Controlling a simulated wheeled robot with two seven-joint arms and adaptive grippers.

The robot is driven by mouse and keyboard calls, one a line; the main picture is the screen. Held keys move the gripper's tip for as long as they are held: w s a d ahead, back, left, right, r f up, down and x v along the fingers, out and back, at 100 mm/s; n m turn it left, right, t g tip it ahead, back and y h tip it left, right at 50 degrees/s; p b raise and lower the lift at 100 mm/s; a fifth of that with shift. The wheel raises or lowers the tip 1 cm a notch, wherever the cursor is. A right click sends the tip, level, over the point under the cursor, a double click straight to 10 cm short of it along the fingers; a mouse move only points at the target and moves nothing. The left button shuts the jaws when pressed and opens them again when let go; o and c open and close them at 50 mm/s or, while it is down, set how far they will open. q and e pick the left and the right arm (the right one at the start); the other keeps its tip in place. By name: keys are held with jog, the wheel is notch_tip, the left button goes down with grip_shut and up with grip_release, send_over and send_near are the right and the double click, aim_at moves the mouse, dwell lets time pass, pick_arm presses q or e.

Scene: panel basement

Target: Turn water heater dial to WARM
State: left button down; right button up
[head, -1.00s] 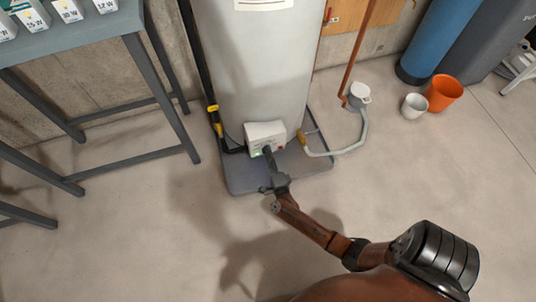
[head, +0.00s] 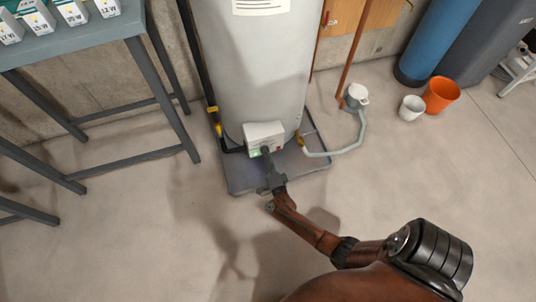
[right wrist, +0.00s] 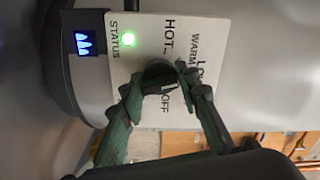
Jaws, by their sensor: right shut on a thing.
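The grey-white water heater (head: 245,75) stands upright, with a white control box (head: 264,133) low on its front. In the right wrist view the box's face (right wrist: 118,72) appears turned sideways, with the labels STATUS, HOT, WARM, LOW and OFF, and a lit green light. The dark round dial (right wrist: 157,70) is partly hidden by my fingers, and I cannot tell which label it points at. My right gripper (right wrist: 162,84) is shut on the dial, one finger on each side. It also shows in the head view (head: 266,158). My left gripper is not in view.
The heater stands in a grey drain pan (head: 245,181). A grey hose (head: 350,143) runs to a small white pump (head: 356,94). A dark table (head: 70,45) with boxes stands left. Orange (head: 441,95) and white buckets (head: 411,107) stand right. The floor around is mostly clear.

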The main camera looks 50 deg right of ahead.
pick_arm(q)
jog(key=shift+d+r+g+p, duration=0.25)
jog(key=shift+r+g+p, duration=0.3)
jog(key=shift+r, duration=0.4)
pick_arm(e)
jog(key=shift+w+a+n, duration=0.1)
jog(key=shift+a+n, duration=0.05)
jog(key=shift+n, duration=2.05)
jog(key=o, duration=1)
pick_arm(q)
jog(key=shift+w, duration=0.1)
pick_arm(e)
jog(key=shift+o, duration=0.5)
jog(key=v, duration=0.7)
jog(key=shift+s, duration=0.25)
